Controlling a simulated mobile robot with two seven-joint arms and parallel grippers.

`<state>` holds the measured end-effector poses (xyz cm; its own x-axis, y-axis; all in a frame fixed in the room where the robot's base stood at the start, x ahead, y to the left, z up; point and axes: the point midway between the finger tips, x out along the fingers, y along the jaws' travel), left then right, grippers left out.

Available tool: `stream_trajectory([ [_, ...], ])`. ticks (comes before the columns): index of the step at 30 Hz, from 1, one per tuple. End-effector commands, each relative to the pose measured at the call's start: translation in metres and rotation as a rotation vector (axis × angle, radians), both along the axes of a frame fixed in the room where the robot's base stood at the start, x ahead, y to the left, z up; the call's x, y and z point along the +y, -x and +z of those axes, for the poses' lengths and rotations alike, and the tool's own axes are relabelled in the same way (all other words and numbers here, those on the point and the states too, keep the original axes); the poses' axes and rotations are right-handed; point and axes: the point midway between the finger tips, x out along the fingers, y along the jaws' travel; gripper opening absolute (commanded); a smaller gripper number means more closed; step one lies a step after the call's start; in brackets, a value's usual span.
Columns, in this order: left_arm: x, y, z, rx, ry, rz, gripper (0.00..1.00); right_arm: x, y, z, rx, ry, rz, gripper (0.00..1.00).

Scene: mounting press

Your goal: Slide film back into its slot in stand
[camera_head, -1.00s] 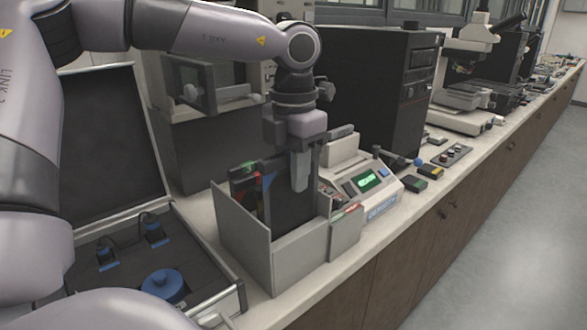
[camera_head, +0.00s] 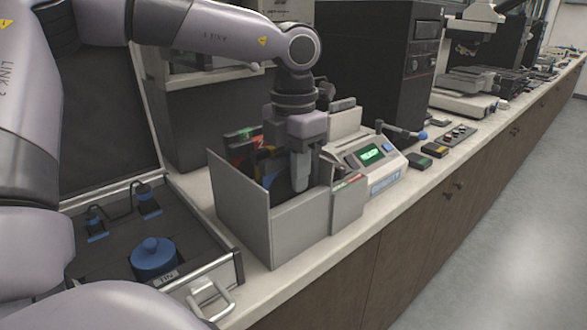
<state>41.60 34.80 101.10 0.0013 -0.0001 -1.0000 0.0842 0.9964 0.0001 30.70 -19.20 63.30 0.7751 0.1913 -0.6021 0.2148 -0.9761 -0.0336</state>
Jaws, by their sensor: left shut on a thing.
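The stand (camera_head: 302,228) is a grey open-topped box on the bench, in the middle of the head view. A dark flat film (camera_head: 281,186) stands upright inside it, mostly hidden by the front walls. My left gripper (camera_head: 300,186) points down at the stand's top and is shut on the film's upper part. Its jaws hide part of the film. I cannot tell how deep the film sits in its slot. My right gripper is not in view.
Red- and green-marked pieces (camera_head: 243,142) stand at the back of the stand. A pale device with a green display (camera_head: 370,155) is close on its right. An open case (camera_head: 235,270) with a blue round part (camera_head: 153,256) lies to the left. A black tower (camera_head: 375,70) stands behind.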

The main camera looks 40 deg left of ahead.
Motion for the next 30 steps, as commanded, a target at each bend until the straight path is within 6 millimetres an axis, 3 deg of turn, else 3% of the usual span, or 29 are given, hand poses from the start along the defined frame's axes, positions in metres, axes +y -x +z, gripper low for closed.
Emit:
stream_trajectory([
  [8, 0.000, 0.000, -0.004, 0.000, 0.000, 0.000, 0.00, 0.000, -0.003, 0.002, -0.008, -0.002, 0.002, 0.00],
  [9, 0.000, 0.000, -0.004, 0.000, 0.000, 0.000, 0.24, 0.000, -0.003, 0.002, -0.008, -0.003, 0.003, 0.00],
  [12, 0.000, 0.000, -0.004, 0.000, 0.000, 0.000, 0.50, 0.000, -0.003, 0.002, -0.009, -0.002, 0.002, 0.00],
  [22, 0.000, 0.000, 0.000, -0.001, -0.001, 0.001, 0.50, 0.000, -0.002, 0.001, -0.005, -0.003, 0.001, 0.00],
  [30, 0.000, 0.000, 0.042, -0.004, -0.003, 0.002, 0.50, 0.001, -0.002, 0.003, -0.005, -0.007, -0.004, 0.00],
])
